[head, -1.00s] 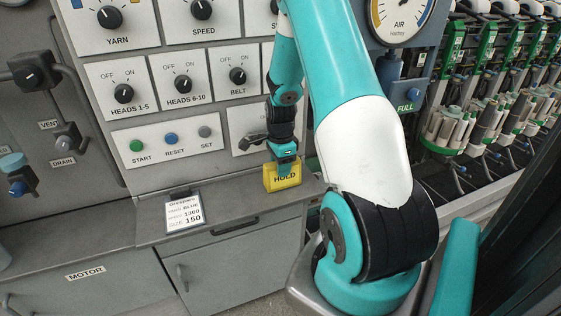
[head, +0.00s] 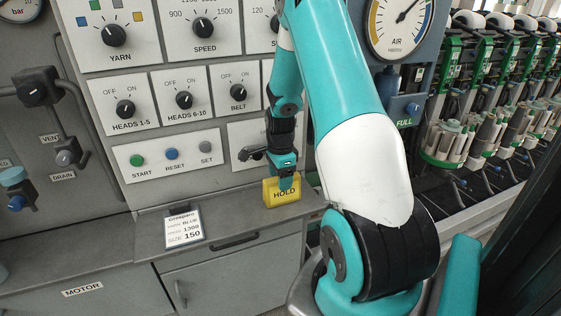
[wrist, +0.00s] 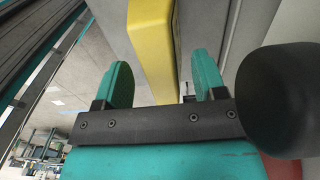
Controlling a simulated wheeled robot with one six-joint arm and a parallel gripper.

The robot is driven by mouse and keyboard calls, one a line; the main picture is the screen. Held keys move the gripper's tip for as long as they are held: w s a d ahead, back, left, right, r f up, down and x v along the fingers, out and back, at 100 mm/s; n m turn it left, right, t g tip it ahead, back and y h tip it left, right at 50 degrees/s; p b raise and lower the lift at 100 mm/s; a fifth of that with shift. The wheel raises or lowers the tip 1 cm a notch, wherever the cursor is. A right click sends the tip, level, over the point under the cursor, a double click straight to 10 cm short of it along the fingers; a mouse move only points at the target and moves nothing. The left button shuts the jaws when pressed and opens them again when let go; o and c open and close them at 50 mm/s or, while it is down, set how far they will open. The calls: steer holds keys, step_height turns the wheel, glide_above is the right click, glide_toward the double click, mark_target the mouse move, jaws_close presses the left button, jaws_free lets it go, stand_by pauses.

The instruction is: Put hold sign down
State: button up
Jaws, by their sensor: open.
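The yellow HOLD sign (head: 283,194) stands upright on the grey ledge (head: 240,223), near its right end. My gripper (head: 285,182) is right above the sign, at its top edge. In the wrist view the yellow sign (wrist: 154,40) shows between the two teal fingers of my gripper (wrist: 163,80). The fingers are spread, with a visible gap on either side of the sign. The base of the sign is hidden in the wrist view.
A card (head: 184,227) with yarn settings leans on the ledge left of the sign. Behind are the control panel and a dark lever (head: 252,153) close to my gripper. A row of spindles (head: 455,135) is at the right. The ledge between card and sign is clear.

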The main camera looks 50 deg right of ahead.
step_height(320, 180, up, 10)
steer(key=b, duration=0.2)
steer(key=w+a+r+n, duration=0.1)
steer(key=a+r+n, duration=0.1)
steer(key=a+n, duration=0.35)
steer(key=w+a+r+n, duration=0.1)
steer(key=a+r+n, duration=0.2)
steer(key=a, duration=0.6)
steer(key=s+a+r+n+y, duration=0.2)
steer(key=s+a+n, duration=0.6)
steer(key=a+n, duration=0.3)
steer(key=s+a+r+n+y, duration=0.2)
steer(key=s+a+n, duration=0.7)
steer(key=a+n, duration=0.3)
steer(key=shift+s+a+r, duration=0.25)
steer(key=shift+s+a, duration=0.05)
steer(key=shift+a, duration=0.95)
